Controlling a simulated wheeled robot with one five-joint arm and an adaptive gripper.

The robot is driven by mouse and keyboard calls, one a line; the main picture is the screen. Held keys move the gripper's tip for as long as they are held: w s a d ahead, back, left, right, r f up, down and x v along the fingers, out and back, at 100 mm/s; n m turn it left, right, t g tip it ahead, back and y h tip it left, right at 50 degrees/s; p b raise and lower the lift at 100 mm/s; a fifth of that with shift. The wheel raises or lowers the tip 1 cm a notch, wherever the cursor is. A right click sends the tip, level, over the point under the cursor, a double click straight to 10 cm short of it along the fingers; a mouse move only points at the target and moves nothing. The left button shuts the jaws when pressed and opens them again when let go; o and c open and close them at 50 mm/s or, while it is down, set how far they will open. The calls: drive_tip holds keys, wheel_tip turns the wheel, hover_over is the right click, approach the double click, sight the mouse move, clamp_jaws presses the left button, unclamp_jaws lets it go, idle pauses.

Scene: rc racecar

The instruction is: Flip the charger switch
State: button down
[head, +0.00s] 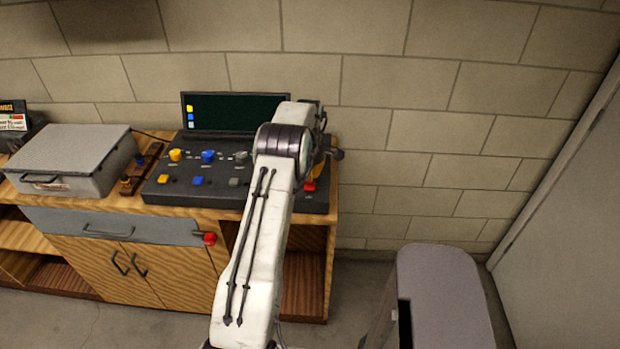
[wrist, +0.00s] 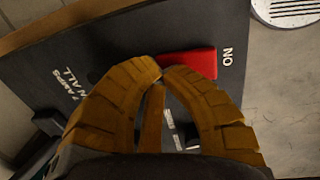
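The charger (head: 222,195) is a dark console with a raised screen on the wooden cabinet. Its red switch (head: 309,186) sits at the right end of the panel, partly behind my arm. In the wrist view the red switch (wrist: 195,64) lies beside the white letters "ON", just beyond my fingertips. My gripper (wrist: 162,72) has its two orange-brown fingers curved together, with the tips meeting and nothing visible between them. The tips overlap the switch's near left edge in the picture; I cannot tell whether they touch it. In the head view my arm hides most of the gripper.
A grey case (head: 70,160) stands on the cabinet left of the charger. The panel carries yellow, blue and grey knobs and buttons. A red object (head: 209,239) is on the cabinet's front. A block wall (head: 400,110) stands close behind. Floor shows right of the cabinet.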

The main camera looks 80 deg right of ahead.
drive_tip(key=shift+r, duration=0.15)
drive_tip(key=shift+r+p, duration=0.5)
drive_tip(key=shift+r, duration=0.15)
drive_tip(key=shift+r, duration=0.25)
wheel_tip(320, 180, up, 13)
drive_tip(key=d+p, duration=0.1)
drive_tip(key=shift+d+p, duration=0.35)
drive_tip(key=shift+r, duration=0.15)
idle(0.9)
